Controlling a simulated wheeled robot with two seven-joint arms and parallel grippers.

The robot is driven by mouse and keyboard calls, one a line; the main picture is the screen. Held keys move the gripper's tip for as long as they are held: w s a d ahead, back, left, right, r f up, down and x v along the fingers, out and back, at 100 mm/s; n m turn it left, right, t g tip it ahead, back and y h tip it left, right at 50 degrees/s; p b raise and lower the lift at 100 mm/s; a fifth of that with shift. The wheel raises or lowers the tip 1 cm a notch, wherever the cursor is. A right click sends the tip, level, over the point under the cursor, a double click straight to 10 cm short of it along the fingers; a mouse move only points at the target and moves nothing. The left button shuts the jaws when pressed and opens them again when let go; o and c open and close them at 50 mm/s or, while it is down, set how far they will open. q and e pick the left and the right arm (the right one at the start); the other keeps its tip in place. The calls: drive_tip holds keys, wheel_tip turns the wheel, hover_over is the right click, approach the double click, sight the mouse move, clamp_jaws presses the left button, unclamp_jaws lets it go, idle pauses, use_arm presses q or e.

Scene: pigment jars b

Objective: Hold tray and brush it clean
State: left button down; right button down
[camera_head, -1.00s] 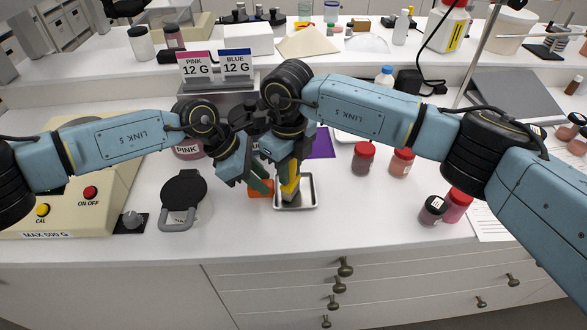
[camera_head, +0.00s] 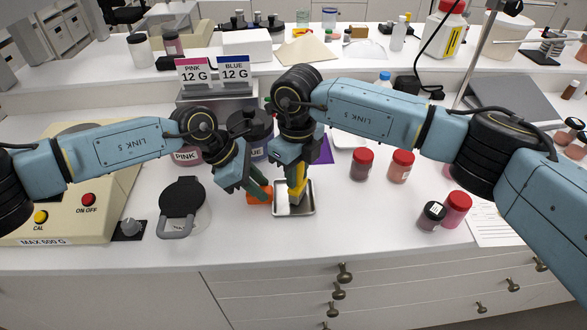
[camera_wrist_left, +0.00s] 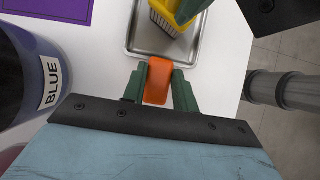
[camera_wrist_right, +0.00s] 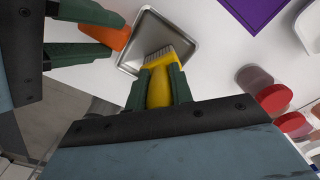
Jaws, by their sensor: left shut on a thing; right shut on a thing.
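A small shallow metal tray (camera_head: 305,208) lies on the white bench near the middle front. An orange block-like handle (camera_head: 258,193) sits at its left edge. My left gripper (camera_wrist_left: 158,82) is shut on this orange handle, which meets the tray's rim in the left wrist view. My right gripper (camera_wrist_right: 158,85) is shut on a yellow brush (camera_wrist_right: 160,72). The brush's pale bristles (camera_wrist_right: 168,52) are over or on the tray floor; exact contact is unclear. In the head view the brush (camera_head: 297,190) points down into the tray.
Jars labelled PINK (camera_head: 186,156) and BLUE (camera_wrist_left: 40,80) are behind my left gripper. Red-lidded jars (camera_head: 362,163) and a dark-lidded jar (camera_head: 431,215) stand right.

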use_arm(q)
drive_tip(key=shift+s+a+f, duration=0.15)
drive_tip(key=shift+s+f, duration=0.05)
drive_tip(key=shift+f, duration=0.2)
use_arm(e)
drive_tip(key=shift+r, duration=0.1)
drive_tip(key=shift+a+r, duration=0.25)
drive_tip(key=shift+r, duration=1)
drive_tip(key=shift+a+r, duration=0.25)
drive_tip(key=shift+r, duration=0.95)
use_arm(q)
drive_tip(key=c, duration=1.3)
unclamp_jaws()
drive_tip(key=shift+c, duration=0.2)
drive_tip(key=o, duration=0.3)
drive_tip(key=shift+w+r, duration=0.1)
drive_tip(key=shift+w, duration=0.1)
drive_tip(key=shift+r, duration=0.1)
drive_tip(key=shift+r, duration=0.1)
